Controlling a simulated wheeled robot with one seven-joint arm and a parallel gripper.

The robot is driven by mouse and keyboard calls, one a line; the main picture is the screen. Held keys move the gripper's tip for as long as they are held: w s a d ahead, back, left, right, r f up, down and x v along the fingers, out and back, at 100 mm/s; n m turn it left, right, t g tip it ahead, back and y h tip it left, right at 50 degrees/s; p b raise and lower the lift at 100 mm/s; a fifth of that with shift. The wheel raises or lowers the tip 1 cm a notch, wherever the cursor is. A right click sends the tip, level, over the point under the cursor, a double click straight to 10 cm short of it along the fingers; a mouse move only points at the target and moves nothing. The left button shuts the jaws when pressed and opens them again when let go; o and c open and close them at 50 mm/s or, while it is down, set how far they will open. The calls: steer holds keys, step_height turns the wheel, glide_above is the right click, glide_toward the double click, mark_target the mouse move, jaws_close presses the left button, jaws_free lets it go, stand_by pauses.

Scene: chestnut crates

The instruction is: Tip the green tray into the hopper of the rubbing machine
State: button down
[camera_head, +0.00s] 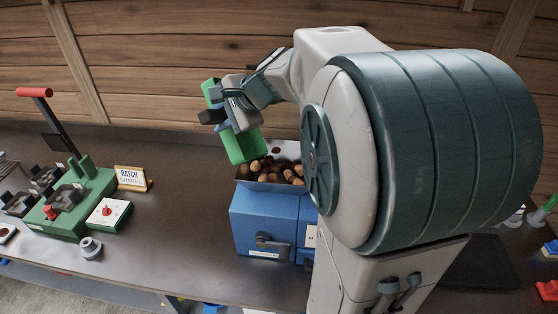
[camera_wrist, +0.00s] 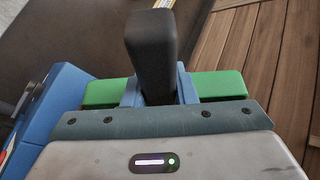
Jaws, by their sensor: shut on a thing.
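My gripper (camera_head: 222,112) is shut on the green tray (camera_head: 243,145). It holds the tray steeply tilted, with the lower end at the hopper (camera_head: 262,186) of the blue rubbing machine (camera_head: 262,222). Several brown chestnuts (camera_head: 270,168) lie heaped in the hopper below the tray. In the wrist view the green tray (camera_wrist: 215,84) shows behind the gripper's fingers, and the blue machine (camera_wrist: 52,108) is at the left. The tray's inside is hidden in both views, and my arm covers the right part of the hopper.
A green device with a red-handled lever (camera_head: 75,195) stands at the left on the dark bench (camera_head: 180,240). A batch sign (camera_head: 131,178), a white box with a red knob (camera_head: 108,214) and a grey ring-like part (camera_head: 91,248) are near it.

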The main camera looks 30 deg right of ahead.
steer(key=shift+t+y, duration=0.7)
steer(key=shift+y, duration=0.2)
steer(key=shift+s+d+r+b, duration=0.25)
steer(key=shift+s+d+b, duration=0.05)
steer(key=shift+d+b, duration=0.25)
steer(key=shift+s+d+r+b, duration=0.3)
steer(key=shift+d+b, duration=0.2)
steer(key=shift+d, duration=0.05)
steer(key=shift+s+d+r+b, duration=0.25)
steer(key=shift+s+d+b, duration=0.05)
steer(key=shift+d+b, duration=0.25)
steer(key=a+p, duration=0.1)
steer(key=w+a+g+p, duration=0.1)
steer(key=p, duration=0.1)
steer(key=shift+a+r+h, duration=0.1)
steer(key=shift+r+h, duration=0.1)
steer(key=shift+h, duration=0.2)
steer(key=w+a+f+n+g+h, duration=0.1)
steer(key=w+a+f+g+h, duration=0.2)
steer(key=a+f, duration=0.5)
steer(key=w+a+f+n+g+h, duration=0.1)
steer(key=w+a+f+g+h, duration=0.2)
steer(key=w+a+f+h, duration=0.3)
steer(key=shift+a+f+h+p, duration=0.3)
steer(key=shift+a+f+h, duration=0.6)
steer(key=shift+f+h, duration=0.1)
steer(key=shift+d, duration=0.1)
stand_by(0.4)
